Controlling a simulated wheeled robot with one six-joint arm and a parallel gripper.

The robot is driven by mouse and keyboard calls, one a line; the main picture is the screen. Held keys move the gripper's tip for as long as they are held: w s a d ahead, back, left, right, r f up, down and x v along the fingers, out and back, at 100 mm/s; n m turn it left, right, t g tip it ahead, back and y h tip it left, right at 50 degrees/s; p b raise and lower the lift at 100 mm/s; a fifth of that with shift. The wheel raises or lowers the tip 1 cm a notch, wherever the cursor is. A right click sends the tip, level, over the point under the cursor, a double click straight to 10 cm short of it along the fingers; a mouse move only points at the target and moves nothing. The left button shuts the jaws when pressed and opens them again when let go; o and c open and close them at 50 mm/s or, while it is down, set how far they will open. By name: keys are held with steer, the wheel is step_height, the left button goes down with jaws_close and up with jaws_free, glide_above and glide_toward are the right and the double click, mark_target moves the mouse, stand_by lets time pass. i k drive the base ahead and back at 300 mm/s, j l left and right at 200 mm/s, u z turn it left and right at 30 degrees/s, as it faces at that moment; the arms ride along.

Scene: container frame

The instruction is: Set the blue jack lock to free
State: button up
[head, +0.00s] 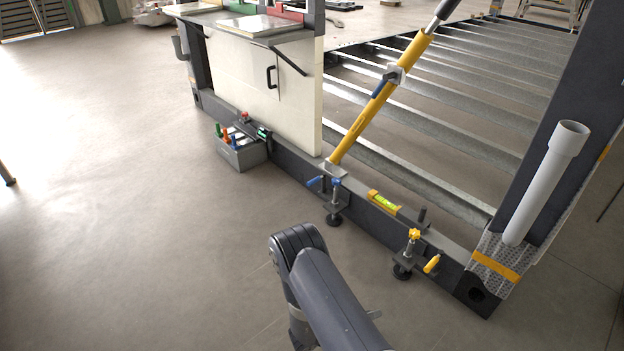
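The blue jack (335,200) is clamped to the front beam of the frame, with a blue knob on top and a dark round foot on the floor. A blue lever, seemingly its lock (315,181), sticks out to the left of the jack. I cannot tell its setting from any mark. My arm shows at the bottom middle, nearer to me than the jack and apart from it. My gripper is out of view, so I cannot see whether it is open or shut.
A yellow-knobbed jack (409,252) with a yellow lever (431,264) stands to the right. A yellow level (384,203) lies on the beam between. A yellow strut (375,100) rises behind the blue jack. A grey tool caddy (240,152) stands left. The floor in front is clear.

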mark_target(324, 176)
steer(key=i+j, duration=0.2)
steer(key=i, duration=0.2)
steer(key=i+j, duration=0.25)
steer(key=i, duration=0.2)
steer(key=i+j, duration=0.2)
steer(key=i, duration=0.2)
steer(key=i+j, duration=0.2)
steer(key=i, duration=0.25)
steer(key=i+j, duration=0.2)
steer(key=i, duration=0.2)
